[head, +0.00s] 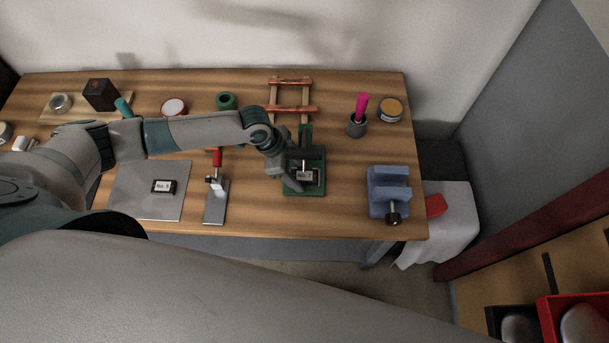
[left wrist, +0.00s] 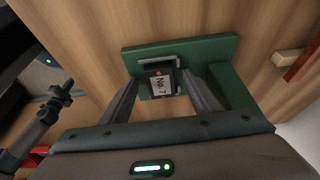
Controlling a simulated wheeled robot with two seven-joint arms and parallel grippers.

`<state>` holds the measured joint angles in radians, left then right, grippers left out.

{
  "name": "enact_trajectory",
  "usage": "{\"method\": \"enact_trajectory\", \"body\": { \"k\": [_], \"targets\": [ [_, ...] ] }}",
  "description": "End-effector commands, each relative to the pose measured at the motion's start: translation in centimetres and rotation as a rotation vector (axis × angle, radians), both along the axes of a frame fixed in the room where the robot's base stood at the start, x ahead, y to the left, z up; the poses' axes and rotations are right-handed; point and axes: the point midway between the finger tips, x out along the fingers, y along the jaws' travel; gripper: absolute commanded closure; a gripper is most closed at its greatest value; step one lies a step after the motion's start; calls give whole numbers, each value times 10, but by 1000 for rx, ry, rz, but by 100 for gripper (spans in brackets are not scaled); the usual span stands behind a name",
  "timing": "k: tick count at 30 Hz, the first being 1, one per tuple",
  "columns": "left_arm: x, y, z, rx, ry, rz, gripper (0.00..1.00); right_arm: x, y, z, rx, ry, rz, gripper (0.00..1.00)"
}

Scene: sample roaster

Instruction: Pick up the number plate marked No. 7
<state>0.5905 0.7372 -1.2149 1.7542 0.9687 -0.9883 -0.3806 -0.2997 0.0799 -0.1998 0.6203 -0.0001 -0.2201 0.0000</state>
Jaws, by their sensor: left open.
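The number plate marked No. 7 (left wrist: 161,84) is a small dark block with a white label, in a grey holder on a green stand (left wrist: 222,46). In the head view, the plate (head: 305,176) sits on the green stand (head: 290,189) near the table's front edge. My left gripper (left wrist: 160,92) is open, with one finger on each side of the plate. The fingers look apart from it, but how deep they reach is hard to tell. In the head view my left gripper (head: 297,172) is partly hidden by its own wrist.
Another number plate (head: 163,186) lies on a grey sheet (head: 137,205) to the left. A blue vise (head: 389,191) is at right. A wooden rack (head: 291,108) and a cup with a pink tool (head: 357,125) are behind.

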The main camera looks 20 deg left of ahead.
Motion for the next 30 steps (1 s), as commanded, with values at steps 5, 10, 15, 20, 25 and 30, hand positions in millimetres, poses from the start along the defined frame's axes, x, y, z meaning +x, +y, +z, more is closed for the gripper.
{"method": "enact_trajectory", "body": {
  "k": [5, 10, 15, 20, 25, 30],
  "targets": [
    [0, 0, 0, 0, 0, 0, 69, 0, 0, 0, 0, 0, 0, 100],
    [1, 0, 1, -1, -1, 0, 93, 0, 0, 0, 0, 0, 0, 100],
    [1, 0, 1, -1, -1, 0, 93, 0, 0, 0, 0, 0, 0, 100],
    [1, 0, 3, -1, -1, 0, 93, 0, 0, -2, 0, 0, 0, 100],
    [2, 1, 15, -1, -4, 1, 93, 0, 0, -8, 0, 0, 0, 100],
    [0, 5, 34, 1, -2, 1, 93, 0, 0, -20, 0, 0, 0, 100]
  ]
}}
